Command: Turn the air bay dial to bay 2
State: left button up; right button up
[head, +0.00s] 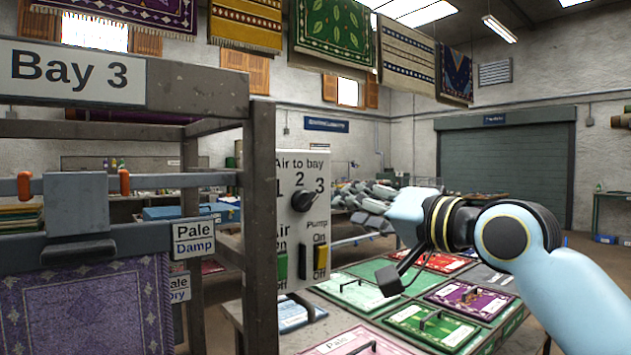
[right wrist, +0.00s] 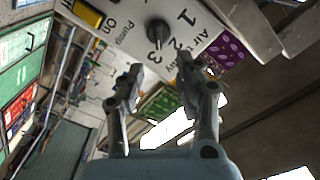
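The air bay dial (head: 304,201) is a dark round knob on the pale control panel (head: 294,222), under the numbers 1, 2 and 3. Its pointer is turned up and right, toward the 3. The dial also shows near the top of the right wrist view (right wrist: 158,32), close to the 3. My right gripper (head: 345,195) is just right of the panel in the head view. In the right wrist view its two fingers (right wrist: 160,70) are apart and empty, with the dial beyond their tips, not between them. My left gripper is not in view.
Below the dial are a green air switch (head: 282,267) and a yellow pump switch (head: 320,256). A grey post (head: 262,220) stands left of the panel. A bench with coloured lidded bins (head: 430,325) lies below my right arm. A purple rug (head: 90,310) hangs at left.

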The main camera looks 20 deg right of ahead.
aim_at(310, 203)
jog(key=p+x, duration=0.1)
jog(key=x, duration=0.9)
jog(key=shift+w+a+f, duration=0.2)
jog(key=shift+w, duration=0.15)
jog(key=shift+c, duration=0.4)
grip_shut()
